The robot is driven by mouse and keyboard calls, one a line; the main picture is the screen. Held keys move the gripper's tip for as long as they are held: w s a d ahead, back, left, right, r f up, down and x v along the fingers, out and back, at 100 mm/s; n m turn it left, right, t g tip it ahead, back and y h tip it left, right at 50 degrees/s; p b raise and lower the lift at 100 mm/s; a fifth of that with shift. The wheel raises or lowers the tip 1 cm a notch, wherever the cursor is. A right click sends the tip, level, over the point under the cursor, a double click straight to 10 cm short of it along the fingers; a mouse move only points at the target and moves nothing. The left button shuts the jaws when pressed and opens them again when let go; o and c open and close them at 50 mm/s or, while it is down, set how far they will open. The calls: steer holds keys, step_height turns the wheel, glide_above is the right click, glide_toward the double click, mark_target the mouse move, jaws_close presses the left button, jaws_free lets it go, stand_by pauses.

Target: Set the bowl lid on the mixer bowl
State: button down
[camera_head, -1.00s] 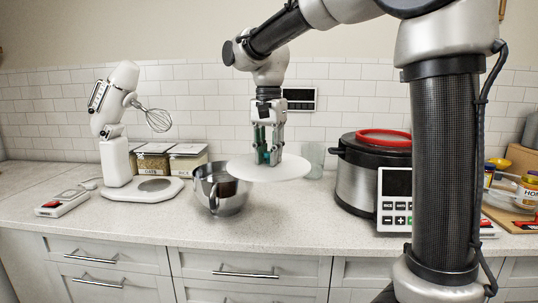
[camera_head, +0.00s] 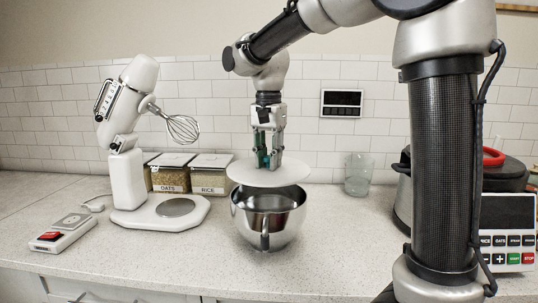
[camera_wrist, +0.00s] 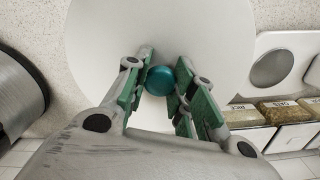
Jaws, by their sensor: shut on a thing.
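The bowl lid (camera_head: 268,176) is a white disc with a teal knob, which shows in the wrist view (camera_wrist: 160,81). My gripper (camera_head: 267,160) is shut on the knob and holds the lid roughly level. The steel mixer bowl (camera_head: 268,222) stands on the counter in the head view, with a handle facing front. In that view the lid appears over the bowl's back rim, and the bowl's open front still shows. I cannot tell the exact gap between them. The bowl is hidden in the wrist view.
A white stand mixer (camera_head: 128,150) with raised head and whisk stands left of the bowl. Bins of oats (camera_head: 170,178) and rice (camera_head: 210,180) stand behind. A glass (camera_head: 358,174) and a cooker (camera_head: 402,205) are to the right.

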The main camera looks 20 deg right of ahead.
mark_target(269, 175)
steer(key=shift+f, duration=2.55)
steer(key=shift+f, duration=0.75)
steer(key=c, duration=0.6)
jaws_free()
steer(key=shift+o, duration=0.2)
steer(key=shift+r, duration=3.5)
